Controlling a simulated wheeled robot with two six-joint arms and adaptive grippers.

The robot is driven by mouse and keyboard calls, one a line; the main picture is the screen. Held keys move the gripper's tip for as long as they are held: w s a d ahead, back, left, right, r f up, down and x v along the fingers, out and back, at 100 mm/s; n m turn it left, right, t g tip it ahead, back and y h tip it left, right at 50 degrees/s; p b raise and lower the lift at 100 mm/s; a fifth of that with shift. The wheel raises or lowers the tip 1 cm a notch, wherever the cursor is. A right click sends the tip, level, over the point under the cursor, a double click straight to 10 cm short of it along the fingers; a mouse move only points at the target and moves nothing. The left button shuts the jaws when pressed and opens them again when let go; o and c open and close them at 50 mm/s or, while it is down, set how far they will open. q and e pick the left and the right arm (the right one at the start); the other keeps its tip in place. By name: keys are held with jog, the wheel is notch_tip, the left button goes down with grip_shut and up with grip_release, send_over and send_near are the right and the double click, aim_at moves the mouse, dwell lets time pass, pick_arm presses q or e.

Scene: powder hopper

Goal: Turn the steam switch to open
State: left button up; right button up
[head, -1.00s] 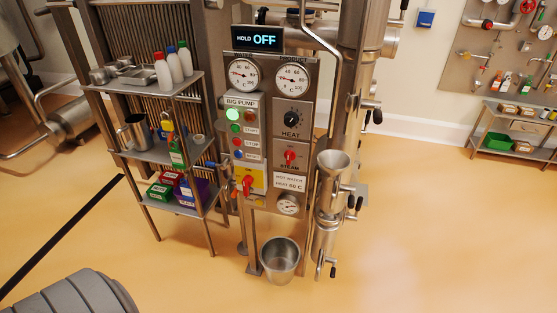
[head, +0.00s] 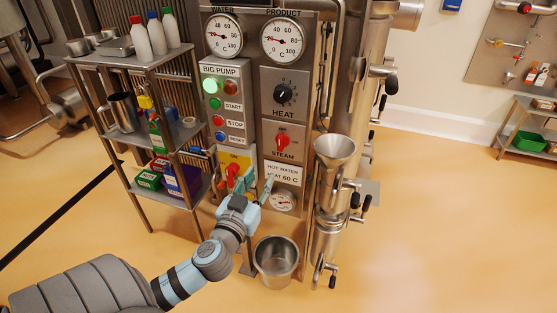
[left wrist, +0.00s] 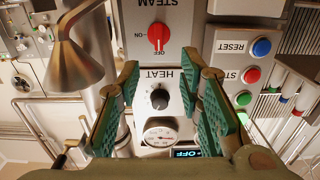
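The steam switch (head: 282,141) is a red knob on a light plate marked STEAM, below the black HEAT knob (head: 284,94). Its handle stands vertical. In the left wrist view, which is upside down, the red knob (left wrist: 158,37) shows with OFF and ON marks, its handle lined up with OFF. My left gripper (head: 252,186) is in front of the panel, below the steam switch and near the hot-water label. In the left wrist view its two green-padded fingers (left wrist: 162,95) are wide apart with nothing between them. My right gripper is not in view.
A red handle on a yellow plate (head: 234,172) is left of my gripper. A shelf (head: 150,61) with bottles stands further left. A metal funnel (head: 335,149) and pipes stand right of the panel. A steel bucket (head: 277,262) is on the floor below.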

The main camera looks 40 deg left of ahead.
aim_at(279, 145)
pick_arm(q)
jog(key=x, duration=0.4)
jog(key=p+x, duration=0.1)
jog(key=x, duration=0.9)
jog(key=shift+w+r, duration=0.25)
jog(key=shift+r, duration=0.05)
grip_shut()
